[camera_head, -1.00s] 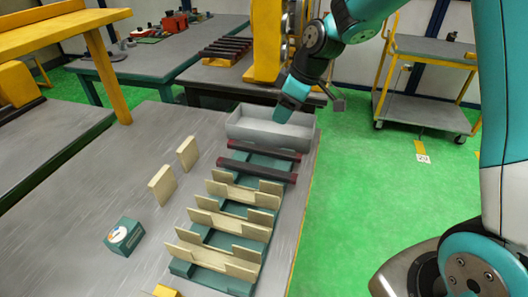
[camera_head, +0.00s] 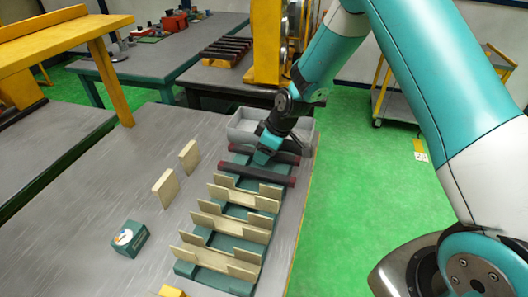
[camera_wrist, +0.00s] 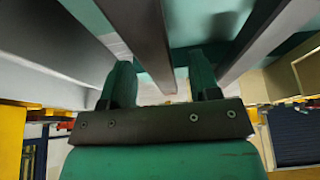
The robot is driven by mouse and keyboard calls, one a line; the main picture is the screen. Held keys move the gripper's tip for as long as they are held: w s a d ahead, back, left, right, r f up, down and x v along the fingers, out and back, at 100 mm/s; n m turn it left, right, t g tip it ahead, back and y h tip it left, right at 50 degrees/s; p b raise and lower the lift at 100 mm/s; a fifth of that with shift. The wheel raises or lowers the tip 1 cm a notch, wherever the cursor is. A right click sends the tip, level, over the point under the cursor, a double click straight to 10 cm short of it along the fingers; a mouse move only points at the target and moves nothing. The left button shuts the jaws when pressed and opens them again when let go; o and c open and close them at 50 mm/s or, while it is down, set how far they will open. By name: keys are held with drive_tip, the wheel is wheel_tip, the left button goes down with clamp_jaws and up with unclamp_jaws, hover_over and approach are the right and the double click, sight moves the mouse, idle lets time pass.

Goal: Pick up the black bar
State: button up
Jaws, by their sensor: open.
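Two dark bars lie across a green rack on the grey table in the head view: a far black bar (camera_head: 286,157) and a nearer black bar (camera_head: 256,174). My gripper (camera_head: 262,160) points down at the far bar and partly covers its middle. In the wrist view my gripper (camera_wrist: 160,68) is open. One dark bar (camera_wrist: 143,30) runs between its two green fingers, with gaps beside it. Another dark bar (camera_wrist: 250,45) lies outside the right finger. Whether the fingers touch the bar cannot be told.
A grey bin (camera_head: 240,126) stands just behind the bars. Wooden slats (camera_head: 228,222) sit across the nearer rack. Two upright wooden plates (camera_head: 166,188) and a teal box (camera_head: 127,238) stand to the left. More dark bars (camera_head: 226,50) lie on the back table.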

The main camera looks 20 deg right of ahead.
clamp_jaws()
drive_tip(key=shift+r, duration=0.1)
